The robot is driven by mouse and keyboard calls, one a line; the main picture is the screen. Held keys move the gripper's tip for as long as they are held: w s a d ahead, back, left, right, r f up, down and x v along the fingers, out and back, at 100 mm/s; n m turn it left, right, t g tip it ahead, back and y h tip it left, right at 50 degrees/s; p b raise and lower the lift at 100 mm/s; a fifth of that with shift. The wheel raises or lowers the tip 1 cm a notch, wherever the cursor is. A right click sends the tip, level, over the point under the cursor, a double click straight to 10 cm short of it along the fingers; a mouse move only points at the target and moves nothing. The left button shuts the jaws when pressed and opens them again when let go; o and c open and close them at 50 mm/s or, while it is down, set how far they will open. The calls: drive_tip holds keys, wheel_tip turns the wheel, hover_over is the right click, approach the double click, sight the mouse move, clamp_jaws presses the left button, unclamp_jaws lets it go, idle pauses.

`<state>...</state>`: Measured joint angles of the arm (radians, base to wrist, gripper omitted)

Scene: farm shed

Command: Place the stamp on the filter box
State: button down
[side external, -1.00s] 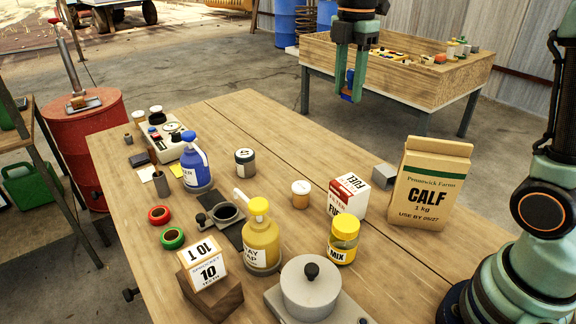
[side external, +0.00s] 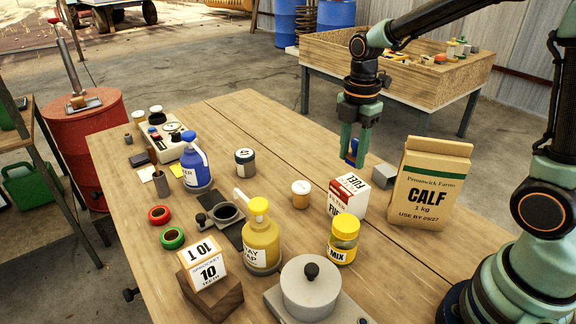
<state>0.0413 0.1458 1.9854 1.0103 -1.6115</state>
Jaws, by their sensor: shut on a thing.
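My gripper (side external: 356,158) points down above the back right of the wooden table, behind the filter box. It is shut on a small blue thing, likely the stamp (side external: 352,150), which is mostly hidden between the fingers. The filter box (side external: 348,197) is white and red with "FUEL" on it. It stands on the table at the middle right, just below and in front of my gripper in the picture. The held thing looks apart from the box.
A calf feed bag (side external: 430,185) and a grey block (side external: 384,176) stand right of the box. A yellow-lidded jar (side external: 343,240) stands in front, a small orange jar (side external: 301,194) to the left. The table (side external: 250,125) is clear toward the back.

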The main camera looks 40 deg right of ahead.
sight(347, 186)
drive_tip(key=shift+f, duration=2.75)
drive_tip(key=shift+f, duration=0.15)
drive_tip(key=shift+c, duration=2.3)
unclamp_jaws()
